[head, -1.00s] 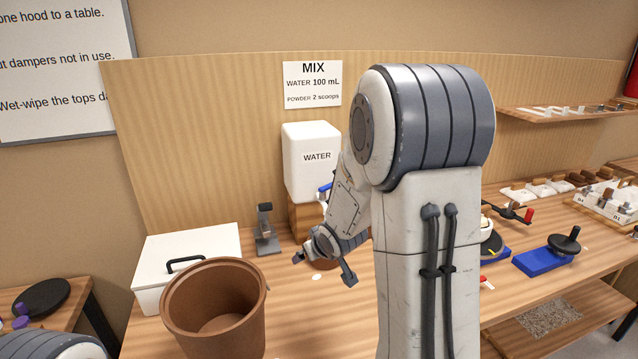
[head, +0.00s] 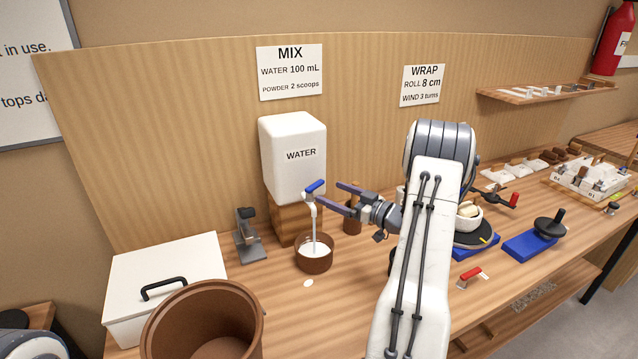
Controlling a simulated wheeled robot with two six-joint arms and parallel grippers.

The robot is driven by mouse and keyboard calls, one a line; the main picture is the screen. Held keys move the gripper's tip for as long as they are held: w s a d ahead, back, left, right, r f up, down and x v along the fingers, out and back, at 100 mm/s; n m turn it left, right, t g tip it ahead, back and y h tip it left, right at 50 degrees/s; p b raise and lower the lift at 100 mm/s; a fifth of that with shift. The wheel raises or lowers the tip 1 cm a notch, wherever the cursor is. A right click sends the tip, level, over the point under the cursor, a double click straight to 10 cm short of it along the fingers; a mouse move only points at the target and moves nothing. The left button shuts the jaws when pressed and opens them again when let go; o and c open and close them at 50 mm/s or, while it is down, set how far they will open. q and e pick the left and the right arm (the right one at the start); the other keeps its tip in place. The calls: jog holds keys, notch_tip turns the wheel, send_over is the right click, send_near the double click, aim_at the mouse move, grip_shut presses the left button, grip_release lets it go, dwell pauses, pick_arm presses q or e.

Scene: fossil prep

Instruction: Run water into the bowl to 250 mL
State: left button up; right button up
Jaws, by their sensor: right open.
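The white water tank (head: 293,160) stands on a wooden block, with a blue tap lever (head: 315,186) at its front right. A pale stream runs from the spout (head: 310,207) down into the brown bowl (head: 314,266). The bowl sits upright on the bench with whitish content inside; I cannot read any level mark. My right gripper (head: 326,199) is open and empty, with its dark fingers pointing left beside the lever. I cannot tell whether a finger touches it. My left gripper is out of the picture.
A sign (head: 290,72) reads water 100 mL, powder 2 scoops. A brown bucket (head: 160,335) and a white lidded box (head: 125,265) stand at front left. A grey stand (head: 249,240) is left of the bowl. A turntable (head: 478,238) and blue-based tool (head: 528,247) stand right.

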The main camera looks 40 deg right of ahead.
aim_at(317, 188)
jog(key=p+x, duration=0.1)
jog(key=x, duration=0.4)
jog(key=shift+w+p, duration=0.3)
jog(key=shift+p, duration=0.05)
jog(key=c, duration=1.1)
jog(key=shift+o, duration=0.2)
jog(key=shift+s+a+f+m+h+b, duration=0.1)
jog(key=shift+m+h+b, duration=0.25)
jog(key=shift+h, duration=0.1)
jog(key=shift+s+a+f+m+h+b, duration=0.1)
jog(key=shift+m+h+b, duration=0.2)
jog(key=shift+h, duration=0.15)
jog(key=m+h+b, duration=0.2)
jog(key=h, duration=0.1)
jog(key=m+h+b, duration=0.1)
jog(key=h+b, duration=0.1)
jog(key=shift+s+a, duration=0.25)
jog(key=shift+a, duration=0.05)
jog(key=shift+s+r+m+h+b, duration=0.2)
jog(key=shift+m+h+b, duration=0.15)
jog(key=shift+m+h, duration=0.5)
